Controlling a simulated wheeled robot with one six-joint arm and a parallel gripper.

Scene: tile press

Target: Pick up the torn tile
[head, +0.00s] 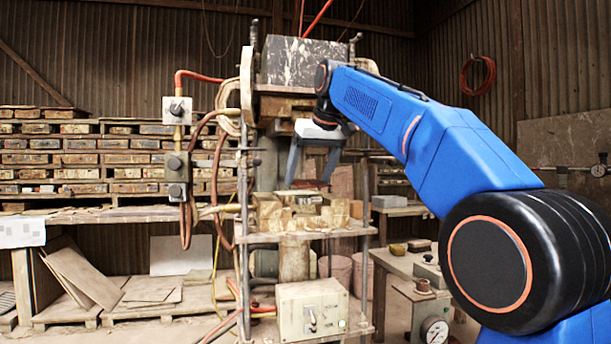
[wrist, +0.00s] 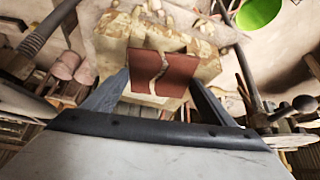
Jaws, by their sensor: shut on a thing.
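The torn tile (wrist: 147,65) is reddish brown, with a jagged pale tear running down its middle. In the wrist view it lies across the space between the two finger ends of my gripper (wrist: 160,84), which is shut on it. In the head view my gripper (head: 309,182) points down just above the pale blocks on the press table. The tile cannot be made out clearly there. How far the tile is above the block under it, or whether they touch, I cannot tell.
A pale yellowish block (wrist: 205,68) lies under the tile. The press (head: 305,62) rises above my gripper, with upright rods on both sides. A control box (head: 312,309) sits on the lower shelf. A side table with a gauge (head: 434,330) stands at right.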

